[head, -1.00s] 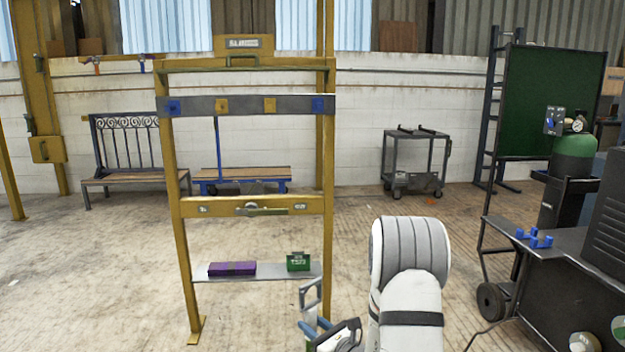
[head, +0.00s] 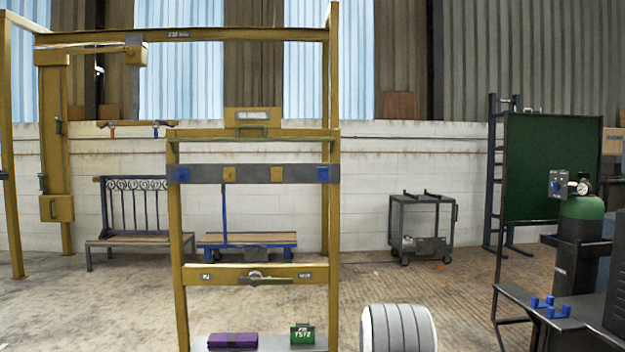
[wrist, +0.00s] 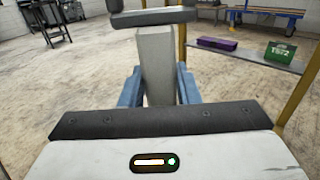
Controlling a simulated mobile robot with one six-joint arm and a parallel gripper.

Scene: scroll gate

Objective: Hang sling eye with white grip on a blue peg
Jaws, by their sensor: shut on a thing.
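In the wrist view my gripper (wrist: 158,92) has its blue fingers shut on a pale grey-white grip (wrist: 156,62). A dark grey bar (wrist: 152,17) crosses its upper end, cut by the top edge. Whether this bar is the sling eye I cannot tell. In the head view, a grey crossbar (head: 252,174) on a yellow frame (head: 174,250) bears a blue peg (head: 183,175) at its left end and another blue peg (head: 322,174) at its right end. Two yellow pegs (head: 229,175) (head: 276,174) sit between. My gripper is out of the head view.
The frame's low shelf (head: 270,344) holds a purple bundle (head: 233,341) and a green box (head: 303,335). A dark cart (head: 421,228) stands by the wall. Floor between is open.

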